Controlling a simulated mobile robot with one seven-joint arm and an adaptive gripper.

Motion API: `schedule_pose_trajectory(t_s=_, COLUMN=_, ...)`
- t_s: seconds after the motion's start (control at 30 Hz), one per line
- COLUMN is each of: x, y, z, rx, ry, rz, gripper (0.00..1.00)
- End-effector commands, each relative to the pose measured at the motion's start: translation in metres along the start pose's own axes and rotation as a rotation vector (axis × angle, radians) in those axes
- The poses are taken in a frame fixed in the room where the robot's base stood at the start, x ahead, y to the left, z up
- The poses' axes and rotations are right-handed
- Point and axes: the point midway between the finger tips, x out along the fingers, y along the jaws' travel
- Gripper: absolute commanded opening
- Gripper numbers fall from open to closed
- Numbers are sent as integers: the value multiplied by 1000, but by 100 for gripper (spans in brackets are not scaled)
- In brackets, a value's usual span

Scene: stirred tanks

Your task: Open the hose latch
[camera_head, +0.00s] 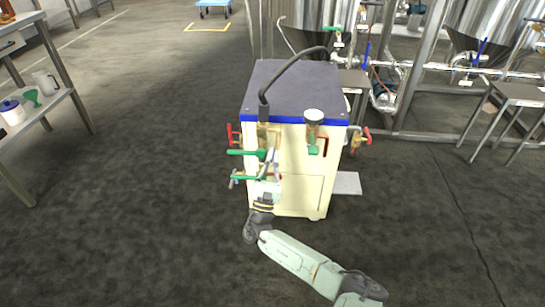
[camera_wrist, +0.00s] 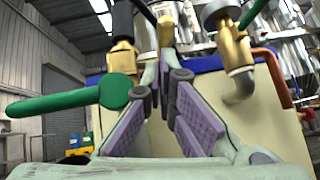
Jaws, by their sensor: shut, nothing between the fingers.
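A cream cabinet (camera_head: 298,187) with a dark top stands ahead, with brass fittings on its front. A black hose (camera_head: 290,62) arches over its top to the left brass fitting (camera_head: 263,137). A green lever (camera_head: 243,153) sticks out leftward at this fitting, and a second green handle (camera_head: 245,178) is below it. In the wrist view the upper lever (camera_wrist: 65,102) lies left of my fingers. I cannot tell which part is the hose latch. My gripper (camera_wrist: 166,80) is shut and empty, close in front of the left fitting. In the head view my gripper (camera_head: 269,165) partly hides the fittings.
A second brass fitting (camera_wrist: 235,50) with a round cap stands close to the right of my fingers. Red handles (camera_head: 361,135) stick out at the cabinet's right side. Steel tanks (camera_head: 480,25) and pipes are behind, a metal table at far left. The floor left of the cabinet is clear.

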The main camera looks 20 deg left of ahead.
Motion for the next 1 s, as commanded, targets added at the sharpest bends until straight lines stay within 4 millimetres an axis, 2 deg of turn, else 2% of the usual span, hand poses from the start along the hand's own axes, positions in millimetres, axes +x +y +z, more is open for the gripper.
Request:
schedule_pose_trajectory(t_s=0.47, x=10, y=1, z=13, rx=-10, ry=62, rz=-11, gripper=0)
schedule_pose_trajectory(t_s=0.87, x=9, y=0, z=11, rx=-10, ry=60, rz=-10, gripper=0)
schedule_pose_trajectory(t_s=1.0, x=4, y=-1, z=2, rx=-10, ry=61, rz=-10, gripper=0)
